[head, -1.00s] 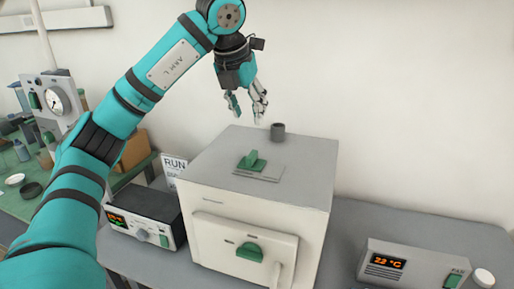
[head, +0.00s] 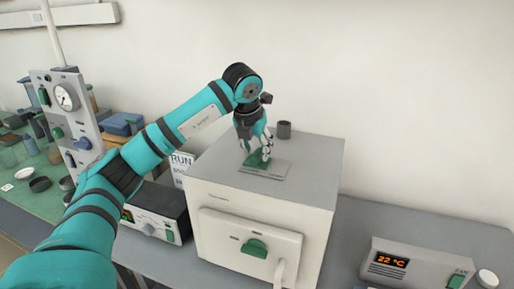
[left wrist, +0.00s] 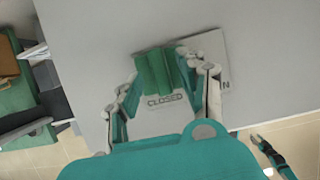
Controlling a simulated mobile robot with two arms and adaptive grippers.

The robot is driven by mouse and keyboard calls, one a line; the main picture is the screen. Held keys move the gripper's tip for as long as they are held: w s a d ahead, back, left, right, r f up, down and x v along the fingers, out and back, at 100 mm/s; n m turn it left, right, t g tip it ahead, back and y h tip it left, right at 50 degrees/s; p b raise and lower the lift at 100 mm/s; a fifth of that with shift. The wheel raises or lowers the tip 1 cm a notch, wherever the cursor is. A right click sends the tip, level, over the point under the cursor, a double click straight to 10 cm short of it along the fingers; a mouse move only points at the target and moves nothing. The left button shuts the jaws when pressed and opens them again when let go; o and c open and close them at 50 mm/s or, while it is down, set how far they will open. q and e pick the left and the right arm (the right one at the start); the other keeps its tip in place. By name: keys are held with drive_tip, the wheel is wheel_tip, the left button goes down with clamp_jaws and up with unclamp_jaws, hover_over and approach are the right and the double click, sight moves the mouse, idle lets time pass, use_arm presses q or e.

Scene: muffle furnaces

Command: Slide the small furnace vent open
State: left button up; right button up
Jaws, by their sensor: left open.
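The small furnace (head: 262,205) is a pale box with a grey top. Its vent is a green ridged slider (left wrist: 156,72) on a light plate (head: 272,173) on that top. In the left wrist view the word CLOSED shows just below the slider; a letter N shows at the plate's right end, the rest of that word hidden by a finger. My left gripper (head: 256,158) is down at the vent, open, with a finger on either side of the slider (head: 253,160). Contact cannot be told. What looks like part of my right arm shows at the lower right of the wrist view.
A dark round stub (head: 284,129) rises from the furnace top behind the gripper. The front has a door with a green knob (head: 254,249). A controller box (head: 157,213) stands left, and another reading 22 °C (head: 414,265) stands right. The wall is behind.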

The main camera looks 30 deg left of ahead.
use_arm(q)
drive_tip(key=shift+w+f, duration=0.3)
drive_tip(key=shift+f, duration=0.35)
clamp_jaws()
